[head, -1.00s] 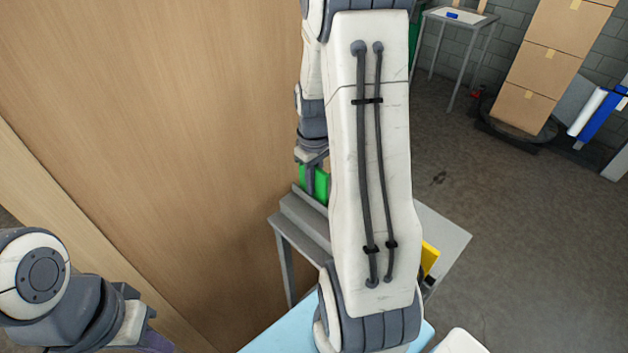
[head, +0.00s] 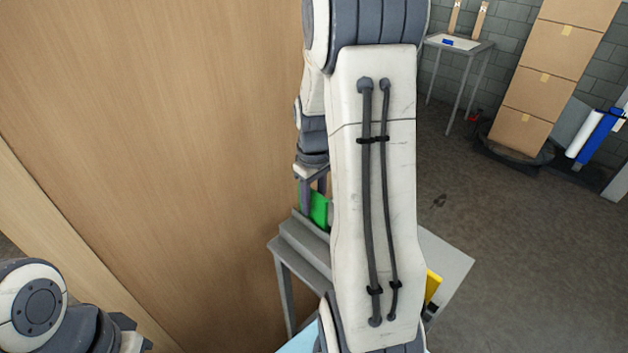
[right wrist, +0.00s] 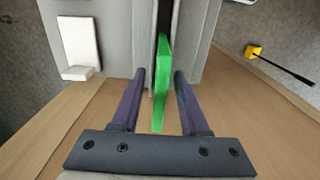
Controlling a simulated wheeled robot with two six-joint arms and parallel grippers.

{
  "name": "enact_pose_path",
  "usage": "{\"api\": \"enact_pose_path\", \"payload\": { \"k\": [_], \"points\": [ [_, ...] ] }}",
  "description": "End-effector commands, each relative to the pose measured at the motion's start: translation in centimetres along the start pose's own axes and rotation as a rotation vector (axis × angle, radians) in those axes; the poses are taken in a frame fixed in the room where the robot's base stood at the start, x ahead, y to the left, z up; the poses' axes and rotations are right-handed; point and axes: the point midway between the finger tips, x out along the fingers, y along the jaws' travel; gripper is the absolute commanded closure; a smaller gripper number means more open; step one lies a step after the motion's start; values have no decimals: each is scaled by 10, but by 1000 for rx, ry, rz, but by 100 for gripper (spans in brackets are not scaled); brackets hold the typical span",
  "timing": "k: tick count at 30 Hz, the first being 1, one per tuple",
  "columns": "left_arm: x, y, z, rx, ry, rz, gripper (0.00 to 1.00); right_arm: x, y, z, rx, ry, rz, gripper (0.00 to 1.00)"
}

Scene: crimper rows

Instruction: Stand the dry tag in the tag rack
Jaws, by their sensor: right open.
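The green tag (right wrist: 161,85) stands upright in a dark slot of the grey tag rack (right wrist: 115,30) in the right wrist view. It also shows in the head view (head: 320,211), partly hidden by my right arm and gripper. My right gripper (right wrist: 160,73) is open, with one finger on each side of the tag and a gap to both. In the head view my right gripper (head: 314,193) is above the rack (head: 303,238). My left arm shows at the lower left of the head view, but its fingers are out of the picture.
A wooden panel (head: 170,150) rises close on the left. A grey table (head: 450,262) bears the rack and a yellow object (head: 433,285). Stacked cartons (head: 535,90) and a small table (head: 460,44) stand at the back right. Open floor lies between.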

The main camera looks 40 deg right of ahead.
Motion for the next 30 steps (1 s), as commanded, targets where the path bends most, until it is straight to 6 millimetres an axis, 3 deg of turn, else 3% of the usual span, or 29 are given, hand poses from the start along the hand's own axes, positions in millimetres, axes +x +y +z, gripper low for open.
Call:
{"api": "enact_pose_path", "payload": {
  "k": [6, 12, 23, 26, 29, 30],
  "points": [
    [7, 0, 0, 0, 0, 0, 100, -49, 1, -2, 0, 7, 5, 56],
    [9, -1, 1, 1, 0, 0, 100, -82, 1, -1, 0, 4, 2, 56],
    [10, -1, 1, 1, 0, 0, 100, -96, -4, -1, -5, 1, 0, 56],
    [10, -1, 1, 1, 0, 0, 100, -95, -27, -6, -40, 5, -2, 56],
    [10, -1, 1, 1, 0, 0, 100, -95, -78, -12, -110, 15, -8, 56],
    [10, -1, 1, 1, 0, 0, 100, -94, -103, -11, -145, 20, -11, 56]
  ]
}}
